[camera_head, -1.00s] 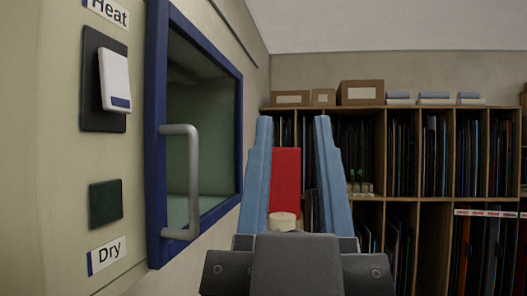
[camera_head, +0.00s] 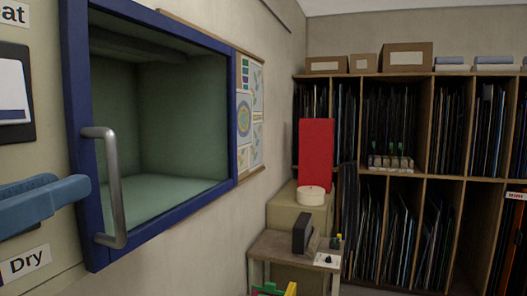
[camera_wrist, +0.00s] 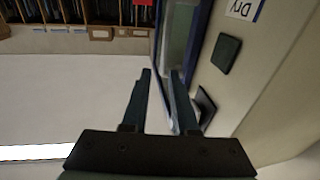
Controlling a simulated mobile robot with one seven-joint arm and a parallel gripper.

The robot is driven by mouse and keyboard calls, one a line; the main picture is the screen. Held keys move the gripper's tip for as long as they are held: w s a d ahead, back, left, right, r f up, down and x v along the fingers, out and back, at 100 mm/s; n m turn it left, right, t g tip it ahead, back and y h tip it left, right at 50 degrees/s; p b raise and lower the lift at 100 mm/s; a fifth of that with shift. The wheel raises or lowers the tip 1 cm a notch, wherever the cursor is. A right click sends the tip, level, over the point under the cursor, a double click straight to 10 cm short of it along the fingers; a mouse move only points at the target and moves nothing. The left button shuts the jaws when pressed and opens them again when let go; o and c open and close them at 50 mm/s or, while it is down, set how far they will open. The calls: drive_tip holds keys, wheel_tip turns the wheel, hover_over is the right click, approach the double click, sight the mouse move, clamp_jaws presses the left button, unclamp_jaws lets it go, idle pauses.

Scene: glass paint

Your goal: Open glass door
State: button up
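The glass door (camera_head: 165,120) has a blue frame and sits in the cream cabinet at the left of the head view. It looks closed, with a green interior behind it. Its grey vertical bar handle (camera_head: 113,185) is on the frame's left side. My gripper (camera_head: 88,186) enters from the left edge, its blue fingertips appearing just left of the handle. In the wrist view my gripper (camera_wrist: 160,73) has its fingers apart with nothing between them. The blue door frame (camera_wrist: 196,40) shows beyond the right finger there. The handle is not clearly visible in that view.
A switch (camera_head: 12,90) and the "Dry" label (camera_head: 24,263) are on the cabinet face. The wrist view shows a dark green button (camera_wrist: 227,53). A small table (camera_head: 290,245) and a red panel (camera_head: 316,155) stand ahead, before wooden shelves (camera_head: 425,80).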

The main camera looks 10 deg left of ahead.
sight(118, 172)
drive_tip(key=shift+g, duration=0.3)
drive_tip(key=w, duration=0.8)
drive_tip(key=w+a, duration=0.1)
drive_tip(key=w, duration=0.3)
drive_tip(key=shift+a+f, duration=0.1)
drive_tip(key=shift+f, duration=0.2)
clamp_jaws()
idle(0.8)
